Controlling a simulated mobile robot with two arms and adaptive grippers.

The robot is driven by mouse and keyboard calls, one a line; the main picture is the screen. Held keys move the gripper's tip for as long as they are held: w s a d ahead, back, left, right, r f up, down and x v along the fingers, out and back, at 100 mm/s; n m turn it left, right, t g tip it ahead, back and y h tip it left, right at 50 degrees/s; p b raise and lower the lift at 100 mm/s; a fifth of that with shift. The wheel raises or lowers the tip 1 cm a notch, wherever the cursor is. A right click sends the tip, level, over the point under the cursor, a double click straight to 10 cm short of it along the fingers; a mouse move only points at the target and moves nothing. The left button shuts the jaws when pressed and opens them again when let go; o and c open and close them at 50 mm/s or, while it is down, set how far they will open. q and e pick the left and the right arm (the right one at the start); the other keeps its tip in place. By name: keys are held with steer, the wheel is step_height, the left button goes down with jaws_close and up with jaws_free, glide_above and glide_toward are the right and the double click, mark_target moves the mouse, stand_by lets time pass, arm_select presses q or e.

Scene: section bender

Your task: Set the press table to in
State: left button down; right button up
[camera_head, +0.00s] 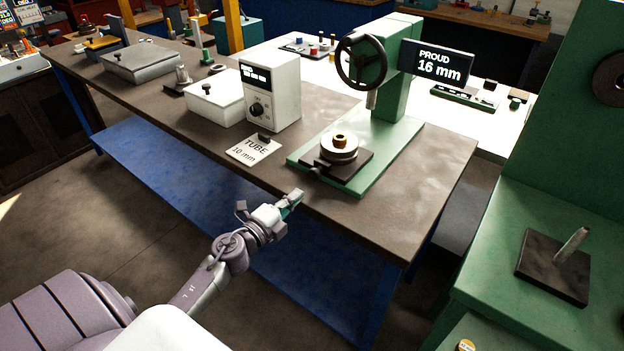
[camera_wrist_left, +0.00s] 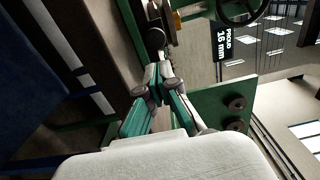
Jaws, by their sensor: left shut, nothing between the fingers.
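The green press (camera_head: 390,110) stands at the right end of the bench, with a black handwheel (camera_head: 361,62) and a display (camera_head: 436,65) reading "PROUD 16 mm". Its press table, a dark plate (camera_head: 352,172), sits at the front of the green base and bears a pale disc (camera_head: 339,148) with a brass piece (camera_head: 341,139) on top. My left gripper (camera_head: 297,197) is shut and empty, just off the bench's front edge near the plate. In the left wrist view its fingertips (camera_wrist_left: 158,70) point at a dark round knob (camera_wrist_left: 155,39), apparently a short gap away.
A card (camera_head: 255,149) reading "TUBE 10 mm" lies left of the press. A white meter box (camera_head: 271,92) and a lidded white box (camera_head: 214,103) stand behind it. A green machine (camera_head: 545,240) with an upright pin stands at right. The floor before the bench is clear.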

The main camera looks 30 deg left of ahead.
mark_target(317, 177)
arm_select(q)
steer(key=w, duration=0.6)
steer(key=shift+d+p, duration=0.15)
steer(key=shift+p, duration=0.15)
steer(key=shift+w, duration=0.35)
steer(key=shift+w+f, duration=0.1)
steer(key=shift+w, duration=0.15)
arm_select(e)
steer(key=shift+a+r, duration=0.5)
steer(key=shift+a, duration=0.25)
